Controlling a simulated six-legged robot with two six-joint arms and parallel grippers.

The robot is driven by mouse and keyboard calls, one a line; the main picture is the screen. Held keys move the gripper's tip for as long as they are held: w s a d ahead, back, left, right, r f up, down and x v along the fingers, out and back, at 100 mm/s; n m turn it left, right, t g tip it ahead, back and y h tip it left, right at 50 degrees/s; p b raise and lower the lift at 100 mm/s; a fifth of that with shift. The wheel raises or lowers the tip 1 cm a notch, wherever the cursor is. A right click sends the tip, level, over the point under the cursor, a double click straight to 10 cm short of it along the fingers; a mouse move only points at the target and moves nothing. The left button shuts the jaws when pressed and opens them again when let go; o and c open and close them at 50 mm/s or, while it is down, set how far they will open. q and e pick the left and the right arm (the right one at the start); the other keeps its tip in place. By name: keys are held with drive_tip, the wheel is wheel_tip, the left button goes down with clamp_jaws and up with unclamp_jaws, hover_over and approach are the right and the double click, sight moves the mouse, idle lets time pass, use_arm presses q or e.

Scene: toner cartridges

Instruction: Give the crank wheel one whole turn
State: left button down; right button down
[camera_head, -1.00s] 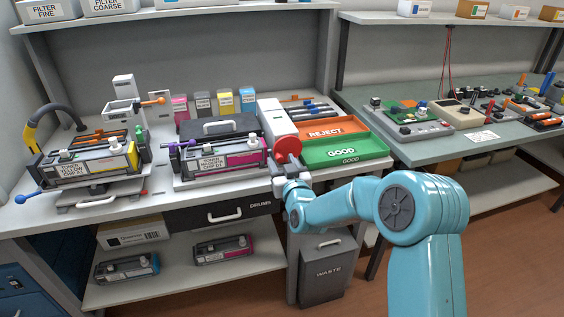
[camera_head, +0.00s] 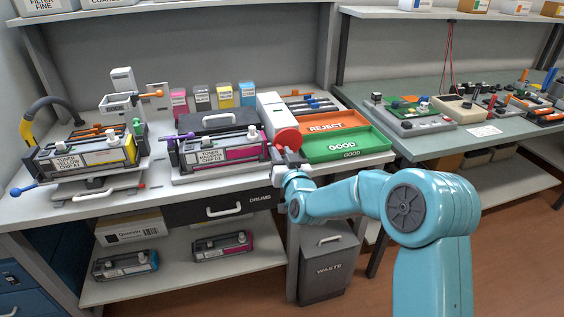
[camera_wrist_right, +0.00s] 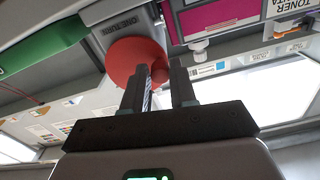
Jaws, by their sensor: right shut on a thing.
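The red crank wheel (camera_head: 287,139) is on the front of a white machine (camera_head: 270,112) at the right end of the bench. My right gripper (camera_head: 290,160) is at the wheel's lower right edge in the head view. In the right wrist view, the wheel (camera_wrist_right: 132,58) stands just beyond the fingers, with the words "ONE TURN" on the housing (camera_wrist_right: 118,28) behind it. The right gripper (camera_wrist_right: 165,80) is shut on the wheel's handle (camera_wrist_right: 161,73), which is mostly hidden between the fingers. My left gripper is not in view.
A magenta toner cartridge (camera_head: 225,154) in a cradle stands left of the wheel. The orange REJECT tray (camera_head: 325,126) and green GOOD tray (camera_head: 345,146) lie to its right. A grey waste bin (camera_head: 328,269) stands below the bench.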

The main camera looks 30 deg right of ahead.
drive_tip(key=r+m+b, duration=0.1)
drive_tip(key=m+b, duration=0.2)
drive_tip(key=b, duration=0.1)
drive_tip(key=m+b, duration=0.4)
drive_tip(key=d+r+m+b, duration=0.1)
drive_tip(key=m+b, duration=0.3)
drive_tip(key=b, duration=0.1)
drive_tip(key=shift+s+d+r, duration=0.1)
drive_tip(key=shift+s+r, duration=0.05)
drive_tip(key=shift+r, duration=0.15)
drive_tip(key=m, duration=0.1)
drive_tip(key=b, duration=0.1)
drive_tip(key=m+b, duration=0.1)
drive_tip(key=shift+s+d+r+m, duration=0.1)
drive_tip(key=shift+d+r+m, duration=0.15)
drive_tip(key=shift+d+m, duration=0.05)
drive_tip(key=m+b, duration=0.2)
drive_tip(key=shift+s+d+r+m, duration=0.1)
drive_tip(key=shift+d+r+m, duration=0.1)
drive_tip(key=shift+d+m, duration=0.2)
drive_tip(key=m, duration=0.1)
drive_tip(key=m+b, duration=0.1)
drive_tip(key=shift+s+d+r+m+b, duration=0.1)
drive_tip(key=shift+d+m+b, duration=0.2)
drive_tip(key=shift+d+m, duration=0.1)
drive_tip(key=shift+d+m+b, duration=0.2)
drive_tip(key=shift+m+b, duration=0.1)
drive_tip(key=shift+m, duration=0.4)
drive_tip(key=c, duration=0.9)
unclamp_jaws()
